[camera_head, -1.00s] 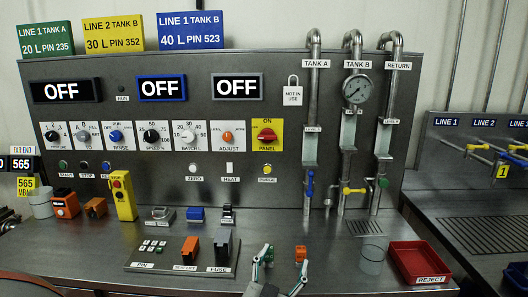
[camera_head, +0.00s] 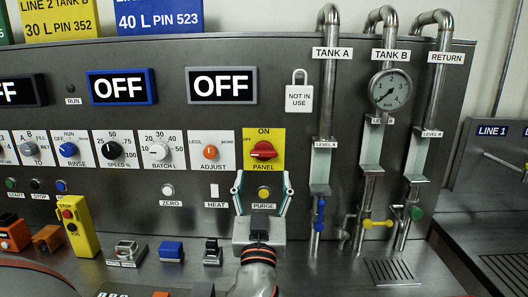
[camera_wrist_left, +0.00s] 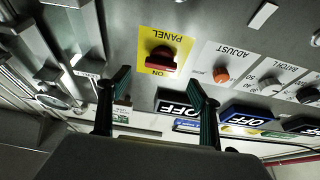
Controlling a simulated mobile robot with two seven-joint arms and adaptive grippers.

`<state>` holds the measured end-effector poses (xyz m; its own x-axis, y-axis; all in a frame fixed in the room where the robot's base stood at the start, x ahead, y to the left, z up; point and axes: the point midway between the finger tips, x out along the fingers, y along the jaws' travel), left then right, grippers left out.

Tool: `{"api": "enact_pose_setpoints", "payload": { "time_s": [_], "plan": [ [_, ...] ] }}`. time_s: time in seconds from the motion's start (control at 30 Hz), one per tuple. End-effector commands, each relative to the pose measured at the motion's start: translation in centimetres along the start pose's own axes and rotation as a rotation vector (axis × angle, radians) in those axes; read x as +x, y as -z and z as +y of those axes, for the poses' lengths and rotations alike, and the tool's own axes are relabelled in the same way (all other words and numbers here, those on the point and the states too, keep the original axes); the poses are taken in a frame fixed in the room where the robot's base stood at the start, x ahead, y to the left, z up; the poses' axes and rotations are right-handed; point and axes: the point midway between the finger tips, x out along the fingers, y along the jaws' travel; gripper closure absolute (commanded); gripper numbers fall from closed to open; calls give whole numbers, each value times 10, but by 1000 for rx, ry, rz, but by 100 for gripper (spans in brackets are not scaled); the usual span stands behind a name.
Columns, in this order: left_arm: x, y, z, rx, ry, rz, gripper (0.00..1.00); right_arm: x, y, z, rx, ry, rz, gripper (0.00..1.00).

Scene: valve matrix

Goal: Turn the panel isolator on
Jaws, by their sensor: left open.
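The panel isolator is a red rotary knob (camera_head: 263,150) on a yellow plate (camera_head: 264,134) marked ON at the top, OFF at the left and PANEL below. Its handle lies about level, pointing toward the OFF side. My left gripper (camera_head: 262,178) is open and empty, just below the plate, its fingers spread upward and apart from the knob. In the left wrist view the knob (camera_wrist_left: 160,57) shows upside down, between and beyond the two open fingertips (camera_wrist_left: 156,84). My right gripper is not in view.
The orange ADJUST knob (camera_head: 210,152) is left of the isolator. A NOT IN USE padlock tag (camera_head: 299,95) and the TANK A pipe (camera_head: 328,100) are to the right. A blue valve handle (camera_head: 320,214) hangs lower right. The displays (camera_head: 222,85) read OFF.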

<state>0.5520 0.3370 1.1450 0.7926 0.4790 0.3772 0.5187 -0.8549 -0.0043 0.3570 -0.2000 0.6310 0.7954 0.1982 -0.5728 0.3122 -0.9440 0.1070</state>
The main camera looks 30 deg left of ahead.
Motion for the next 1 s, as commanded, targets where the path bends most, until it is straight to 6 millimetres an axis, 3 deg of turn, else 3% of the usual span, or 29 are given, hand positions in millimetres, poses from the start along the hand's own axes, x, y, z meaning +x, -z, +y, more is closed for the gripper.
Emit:
{"api": "enact_pose_setpoints", "payload": {
  "time_s": [0.17,0.6,1.0],
  "plan": [
    [13,6,-1,-2,7,9,36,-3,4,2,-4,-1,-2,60],
    [72,5,-2,0,5,5,36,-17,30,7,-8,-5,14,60],
    [78,2,-2,-2,6,3,39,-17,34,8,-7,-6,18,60]
  ]
}}
